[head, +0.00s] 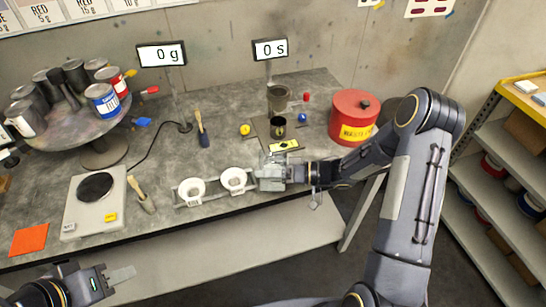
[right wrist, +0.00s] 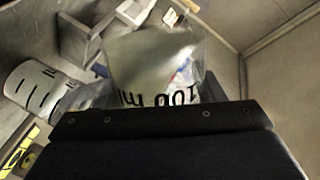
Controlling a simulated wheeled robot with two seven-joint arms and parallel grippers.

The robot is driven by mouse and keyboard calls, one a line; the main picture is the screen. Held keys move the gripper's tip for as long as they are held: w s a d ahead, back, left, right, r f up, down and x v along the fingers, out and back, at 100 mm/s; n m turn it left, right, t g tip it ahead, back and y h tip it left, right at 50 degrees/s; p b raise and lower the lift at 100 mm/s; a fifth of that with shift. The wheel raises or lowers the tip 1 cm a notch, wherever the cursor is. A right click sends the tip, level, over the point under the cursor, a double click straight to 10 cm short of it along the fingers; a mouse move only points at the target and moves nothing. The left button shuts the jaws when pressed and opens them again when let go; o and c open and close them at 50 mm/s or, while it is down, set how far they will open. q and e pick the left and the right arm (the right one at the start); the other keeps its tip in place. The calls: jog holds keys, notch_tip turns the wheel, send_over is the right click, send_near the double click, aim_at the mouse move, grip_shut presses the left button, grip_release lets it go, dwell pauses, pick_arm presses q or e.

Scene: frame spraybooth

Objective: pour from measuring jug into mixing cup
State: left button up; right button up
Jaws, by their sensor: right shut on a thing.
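My right gripper (head: 268,174) is shut on the translucent measuring jug, just right of two white cups at the bench's front edge. In the right wrist view the jug (right wrist: 155,60) stands beyond the dark gripper, its "100 ml" print upside down; I cannot tell its contents. The white cups (head: 191,191) and (head: 233,181) sit side by side in a grey rack. A white cup with black marks (right wrist: 38,84) shows at left in the wrist view. I cannot tell which is the mixing cup. My left gripper (head: 120,276) is low at the left, off the bench; its opening is unclear.
A scale (head: 95,203) stands left, its display (head: 162,54) reading 0 g. A timer display (head: 270,49) reads 0 s. A dark cup (head: 278,127) sits under a funnel-like cup (head: 280,98). A red waste can (head: 354,115) is right; a paint turntable (head: 66,128) is left.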

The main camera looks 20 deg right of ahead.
jog(key=shift+m, duration=0.3)
jog(key=shift+r+m, duration=0.15)
jog(key=shift+m, duration=0.15)
dwell(0.4)
dwell(0.4)
jog(key=shift+r+m+g, duration=0.1)
jog(key=shift+m+g, duration=0.2)
jog(key=shift+m, duration=0.1)
jog(key=shift+r+m, duration=0.1)
jog(key=shift+m, duration=0.2)
jog(key=shift+r, duration=0.1)
dwell(0.4)
jog(key=shift+m, duration=0.5)
dwell(0.5)
dwell(0.6)
